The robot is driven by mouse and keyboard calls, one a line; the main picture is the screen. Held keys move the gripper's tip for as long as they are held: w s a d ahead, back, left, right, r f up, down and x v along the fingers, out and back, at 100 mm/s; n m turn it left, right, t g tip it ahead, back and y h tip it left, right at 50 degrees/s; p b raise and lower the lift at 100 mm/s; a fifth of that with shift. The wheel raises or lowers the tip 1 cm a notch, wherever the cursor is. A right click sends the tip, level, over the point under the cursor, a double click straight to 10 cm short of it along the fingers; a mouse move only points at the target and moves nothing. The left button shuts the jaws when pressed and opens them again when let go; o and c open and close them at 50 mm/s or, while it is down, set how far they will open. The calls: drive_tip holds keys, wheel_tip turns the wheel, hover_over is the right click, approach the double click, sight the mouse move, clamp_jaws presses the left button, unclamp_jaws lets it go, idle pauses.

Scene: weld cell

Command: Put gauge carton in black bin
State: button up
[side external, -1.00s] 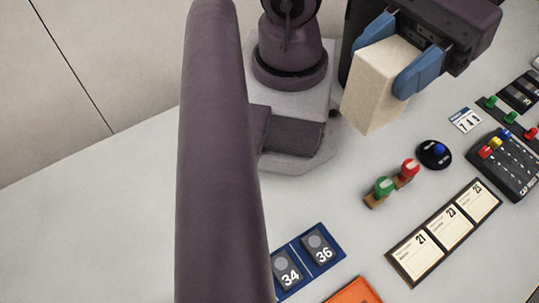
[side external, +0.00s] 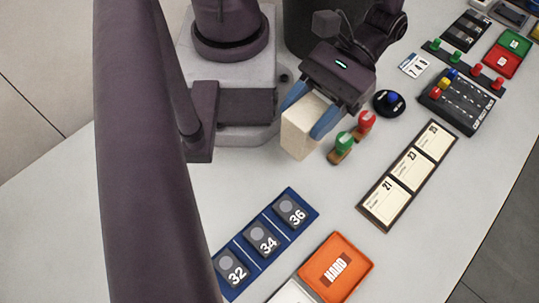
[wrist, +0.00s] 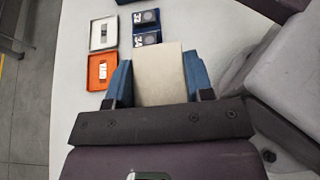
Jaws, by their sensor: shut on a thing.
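The gauge carton, a plain cream box (side external: 298,132), is held between the two blue fingers of my gripper (side external: 311,108). The gripper is shut on its sides. In the side view the carton is left of the green and red knobs, low over the white table; I cannot tell whether it touches the table. The wrist view shows the carton (wrist: 160,72) nearly upright in the picture between both fingers. A dark rounded container (side external: 300,28) behind my gripper may be the black bin; my arm hides part of it and its inside is not visible.
Green and red knobs (side external: 354,138) stand right beside the carton. A blue numbered rack (side external: 250,258), an orange tray (side external: 363,262), a dark card strip (side external: 371,213) and a black control box (side external: 461,104) lie on the table. The table between carton and blue rack is clear.

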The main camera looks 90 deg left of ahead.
wheel_tip(320, 180, down, 10)
drive_tip(key=shift+r, duration=0.1)
idle(0.4)
drive_tip(key=o, duration=1)
drive_tip(key=v, duration=1.2)
drive_tip(key=a+r+m+t+y, duration=0.4)
drive_tip(key=r+t, duration=0.3)
drive_tip(key=r, duration=0.5)
drive_tip(key=a+r+m+t+y, duration=0.4)
drive_tip(key=r+t, duration=0.3)
drive_tip(key=r, duration=0.4)
drive_tip(key=shift+r+m+y, duration=0.4)
drive_tip(key=o, duration=0.4)
drive_tip(key=shift+a+r+t, duration=0.3)
drive_tip(key=shift+r, duration=0.1)
